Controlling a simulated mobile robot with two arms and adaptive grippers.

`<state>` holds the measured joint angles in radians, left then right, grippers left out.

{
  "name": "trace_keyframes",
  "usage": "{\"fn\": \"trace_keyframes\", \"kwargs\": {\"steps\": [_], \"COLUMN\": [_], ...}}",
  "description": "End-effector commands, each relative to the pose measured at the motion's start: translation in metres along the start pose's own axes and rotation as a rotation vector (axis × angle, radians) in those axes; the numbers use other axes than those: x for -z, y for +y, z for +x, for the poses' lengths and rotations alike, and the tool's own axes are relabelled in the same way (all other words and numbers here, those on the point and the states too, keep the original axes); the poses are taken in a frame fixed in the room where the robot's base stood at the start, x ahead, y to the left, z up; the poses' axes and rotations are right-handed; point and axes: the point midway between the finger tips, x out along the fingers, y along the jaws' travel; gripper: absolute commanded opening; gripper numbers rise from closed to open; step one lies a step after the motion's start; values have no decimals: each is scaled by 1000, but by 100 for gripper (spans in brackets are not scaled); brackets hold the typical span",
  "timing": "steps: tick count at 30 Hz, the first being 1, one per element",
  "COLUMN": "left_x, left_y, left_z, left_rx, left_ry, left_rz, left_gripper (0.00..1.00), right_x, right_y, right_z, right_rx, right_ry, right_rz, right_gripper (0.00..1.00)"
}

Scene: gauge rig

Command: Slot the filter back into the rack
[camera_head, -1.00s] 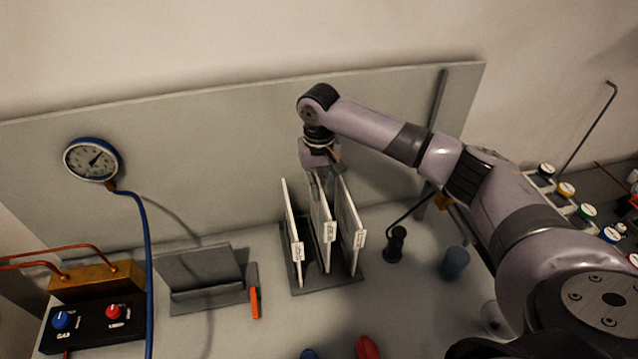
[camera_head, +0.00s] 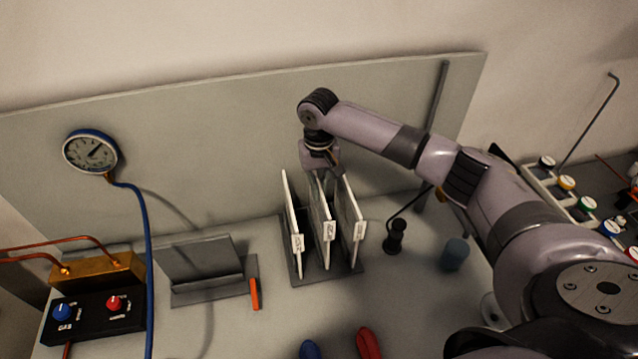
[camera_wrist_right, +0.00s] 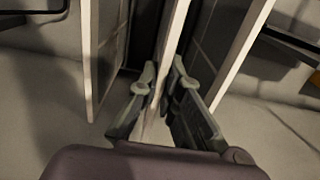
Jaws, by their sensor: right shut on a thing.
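Three thin, pale-framed filter panels stand side by side in a dark grey rack (camera_head: 345,276) on the bench. My right gripper (camera_head: 324,174) is above and behind the middle filter (camera_head: 318,205). In the right wrist view its fingers (camera_wrist_right: 156,85) are shut on the edge of the middle filter (camera_wrist_right: 177,35), one on each side. The middle filter is upright between the left filter (camera_head: 291,215) and the right filter (camera_head: 351,215), apart from both. Its lower edge is at the rack, but I cannot tell if it is fully seated. My left gripper is out of view.
A gauge (camera_head: 91,152) with a blue hose and a gas control box (camera_head: 92,318) are at left. A grey stand (camera_head: 205,270) is left of the rack. A black fitting (camera_head: 396,237) and blue cup (camera_head: 455,254) are at right. A back panel (camera_head: 230,140) rises behind.

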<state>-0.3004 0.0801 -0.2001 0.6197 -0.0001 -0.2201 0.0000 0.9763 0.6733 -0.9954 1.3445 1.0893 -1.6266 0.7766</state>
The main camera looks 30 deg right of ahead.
Motion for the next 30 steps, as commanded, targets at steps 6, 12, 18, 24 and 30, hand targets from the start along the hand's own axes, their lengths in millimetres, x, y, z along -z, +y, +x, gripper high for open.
{"fn": "trace_keyframes", "kwargs": {"steps": [6,12,18,24,30], "left_x": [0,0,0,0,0], "left_y": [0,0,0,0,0], "left_z": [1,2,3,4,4], "left_rx": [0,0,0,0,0], "left_ry": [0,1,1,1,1], "left_rz": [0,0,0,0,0], "left_gripper": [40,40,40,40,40], "right_x": [0,0,0,0,0], "right_y": [0,0,0,0,0], "right_z": [7,13,19,25,27], "right_rx": [0,-1,0,1,0], "right_ry": [-1,-1,0,0,0], "right_rz": [1,2,2,1,1], "right_gripper": [0,0,0,0,10]}}
